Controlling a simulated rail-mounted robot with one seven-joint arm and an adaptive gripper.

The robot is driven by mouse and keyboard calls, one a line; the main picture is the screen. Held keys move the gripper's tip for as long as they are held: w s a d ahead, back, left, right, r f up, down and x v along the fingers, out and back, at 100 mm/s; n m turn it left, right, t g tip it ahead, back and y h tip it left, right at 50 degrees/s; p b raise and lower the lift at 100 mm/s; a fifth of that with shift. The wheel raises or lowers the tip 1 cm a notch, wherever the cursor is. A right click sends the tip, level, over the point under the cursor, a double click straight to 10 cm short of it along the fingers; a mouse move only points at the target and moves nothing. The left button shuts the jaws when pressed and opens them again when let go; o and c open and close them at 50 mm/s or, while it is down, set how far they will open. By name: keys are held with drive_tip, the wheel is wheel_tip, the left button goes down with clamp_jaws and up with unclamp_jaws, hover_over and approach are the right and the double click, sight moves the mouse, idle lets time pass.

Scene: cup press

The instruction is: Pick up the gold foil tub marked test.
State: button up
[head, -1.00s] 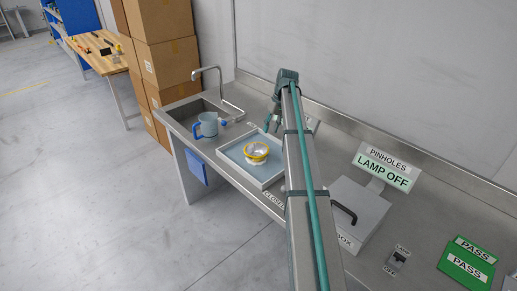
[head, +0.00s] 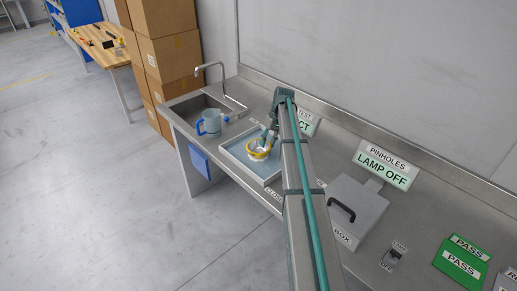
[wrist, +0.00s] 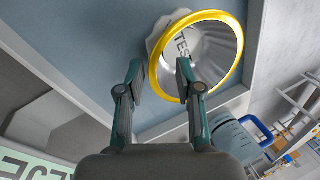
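The tub (head: 258,153) stands on a shallow tray (head: 238,169) with a blue floor. It has a yellow-gold rim, a silvery inside and a pale outer edge. In the wrist view the tub (wrist: 215,45) is at the upper right, with the word TEST on it beside the fingers. My gripper (head: 266,136) is at the tub's rim, on its far side in the head view. In the wrist view my gripper (wrist: 162,75) is open. One finger is outside the rim and the other overlaps the tub's opening. I cannot tell whether either touches.
A blue-handled jug (head: 210,122) stands left of the tray, near the sink (head: 190,108) and tap. A grey box with a black handle (head: 352,212), a PINHOLES LAMP OFF sign (head: 385,165), a lamp switch (head: 394,257) and a green PASS plate (head: 463,260) are to the right.

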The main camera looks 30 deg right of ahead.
drive_tip(key=shift+x, duration=1.05)
clamp_jaws()
drive_tip(key=shift+r, duration=0.15)
drive_tip(key=shift+r+b, duration=0.35)
drive_tip(key=shift+r, duration=0.1)
drive_tip(key=s+a+r+b, duration=0.5)
drive_tip(key=s+r, duration=0.6)
drive_tip(key=s, duration=0.2)
drive_tip(key=shift+r, duration=0.4)
